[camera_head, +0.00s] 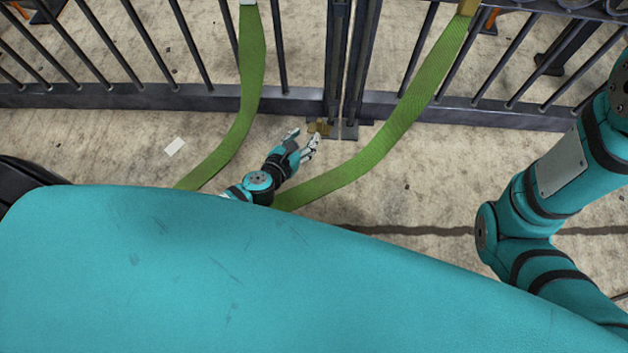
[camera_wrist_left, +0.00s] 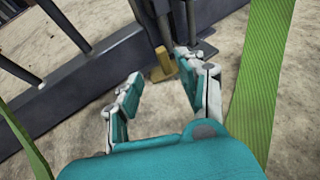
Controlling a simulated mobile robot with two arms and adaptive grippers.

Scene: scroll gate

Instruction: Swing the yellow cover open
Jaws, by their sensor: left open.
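The small yellow cover (camera_head: 319,127) sits low at the foot of the dark gate posts, near the middle of the gate. It also shows in the left wrist view (camera_wrist_left: 161,63), beyond the fingers and between their tips. My left gripper (camera_head: 304,137) is open and empty, just on the near side of the cover. In the left wrist view its two fingers (camera_wrist_left: 158,72) are spread apart. I cannot tell whether a fingertip touches the cover. What lies under the cover is hidden. My right gripper is out of view; only part of my right arm shows.
The dark barred gate (camera_head: 180,98) runs across the back. Two green straps (camera_head: 250,70) (camera_head: 405,108) hang from it to either side of my left gripper.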

